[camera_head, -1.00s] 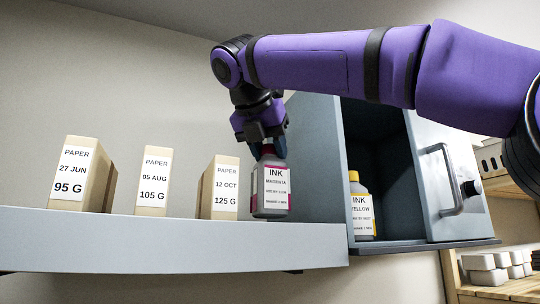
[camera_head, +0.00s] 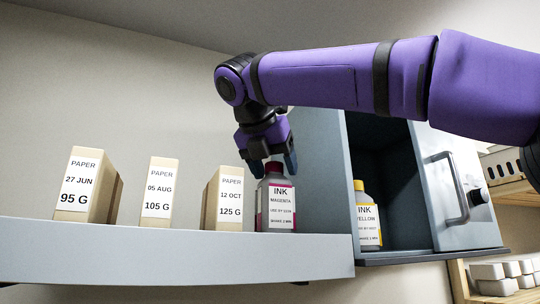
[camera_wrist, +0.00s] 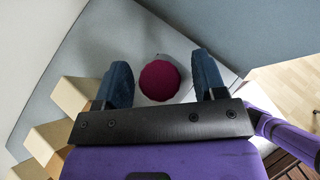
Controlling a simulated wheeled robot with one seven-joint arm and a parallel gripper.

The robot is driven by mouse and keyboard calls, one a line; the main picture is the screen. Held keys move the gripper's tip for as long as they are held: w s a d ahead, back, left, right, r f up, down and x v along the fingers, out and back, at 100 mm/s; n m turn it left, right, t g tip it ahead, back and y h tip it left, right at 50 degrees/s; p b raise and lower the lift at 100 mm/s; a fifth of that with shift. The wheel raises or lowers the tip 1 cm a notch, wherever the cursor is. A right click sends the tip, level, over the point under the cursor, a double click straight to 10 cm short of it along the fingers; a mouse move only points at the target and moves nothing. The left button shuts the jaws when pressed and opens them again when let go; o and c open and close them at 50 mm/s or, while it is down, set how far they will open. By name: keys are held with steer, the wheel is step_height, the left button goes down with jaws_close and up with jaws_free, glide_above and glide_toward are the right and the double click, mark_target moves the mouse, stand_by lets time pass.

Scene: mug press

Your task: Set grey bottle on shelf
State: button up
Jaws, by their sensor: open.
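The grey bottle (camera_head: 276,208) has a magenta cap and a label reading INK MAGENTA. It stands upright on the grey shelf (camera_head: 170,247), just right of the 125 G paper box. My gripper (camera_head: 273,168) is open above it, its fingers on either side near the cap level. In the wrist view my gripper (camera_wrist: 165,88) has its two fingers apart, with the round magenta cap (camera_wrist: 159,80) between them and a gap on each side.
Paper boxes 95 G (camera_head: 88,185), 105 G (camera_head: 160,187) and 125 G (camera_head: 224,198) stand left along the shelf. To the right is an open grey cabinet (camera_head: 395,190) holding a yellow-capped INK YELLOW bottle (camera_head: 368,222). The cabinet's side wall is close to the gripper.

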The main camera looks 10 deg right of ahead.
steer(key=v, duration=1.2)
steer(key=shift+s, duration=0.15)
